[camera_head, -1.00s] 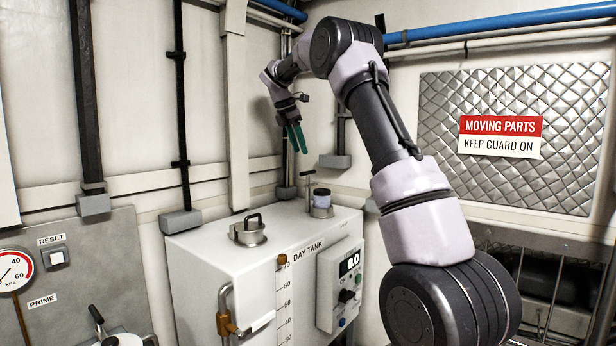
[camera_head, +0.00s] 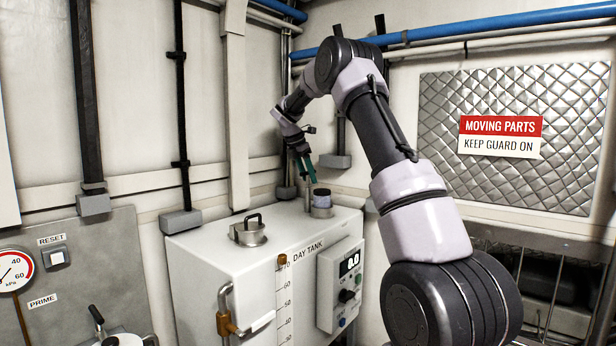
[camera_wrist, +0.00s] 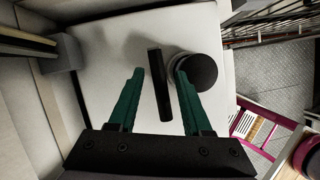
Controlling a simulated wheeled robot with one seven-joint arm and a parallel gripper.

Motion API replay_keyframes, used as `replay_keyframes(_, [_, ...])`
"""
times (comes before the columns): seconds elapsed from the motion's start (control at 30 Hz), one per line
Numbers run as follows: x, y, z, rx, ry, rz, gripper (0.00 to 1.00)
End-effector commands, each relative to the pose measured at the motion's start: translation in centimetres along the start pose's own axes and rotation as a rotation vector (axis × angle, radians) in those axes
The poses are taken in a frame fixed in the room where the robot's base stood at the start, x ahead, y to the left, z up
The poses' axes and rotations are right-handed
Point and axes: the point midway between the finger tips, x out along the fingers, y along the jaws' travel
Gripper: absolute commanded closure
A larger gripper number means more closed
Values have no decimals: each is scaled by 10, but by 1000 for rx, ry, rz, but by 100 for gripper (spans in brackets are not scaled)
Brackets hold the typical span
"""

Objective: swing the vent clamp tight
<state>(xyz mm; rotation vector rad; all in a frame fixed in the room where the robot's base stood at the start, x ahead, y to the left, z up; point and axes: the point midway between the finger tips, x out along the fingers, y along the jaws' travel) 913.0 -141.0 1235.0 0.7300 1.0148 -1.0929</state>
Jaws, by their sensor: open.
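The vent clamp's dark bar handle (camera_wrist: 161,86) lies between my two green fingers in the wrist view, with a gap on each side. In the head view its thin upright stem (camera_head: 307,198) stands on the tank top, and the bar is mostly hidden by my fingers. The dark round vent cap (camera_wrist: 197,72) is just right of the bar; it also shows in the head view (camera_head: 321,193) on a metal neck. My gripper (camera_wrist: 160,73) is open around the bar and points down; in the head view it is right above the stem (camera_head: 307,172).
The white day tank (camera_head: 215,265) has a lidded filler (camera_head: 248,231) on its top at left and a control box (camera_head: 341,285) on its front. Wall pipes and conduit (camera_head: 284,120) run close behind my wrist. The tank top's front is clear.

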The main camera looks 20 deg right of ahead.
Motion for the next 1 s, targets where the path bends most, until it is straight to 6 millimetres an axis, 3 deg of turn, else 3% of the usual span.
replay_keyframes(0.17, [0, 0, 0, 0, 0, 0, 51])
replay_keyframes(0.27, [0, 0, 0, 0, 0, 1, 81])
replay_keyframes(0.3, [0, 0, 0, 0, 0, 1, 97])
replay_keyframes(0.33, [0, 0, 0, 0, 0, 1, 100])
replay_keyframes(0.73, [-1, 1, 0, 12, -1, -3, 100])
replay_keyframes(1.0, [-1, 1, 1, 115, -3, -45, 100])
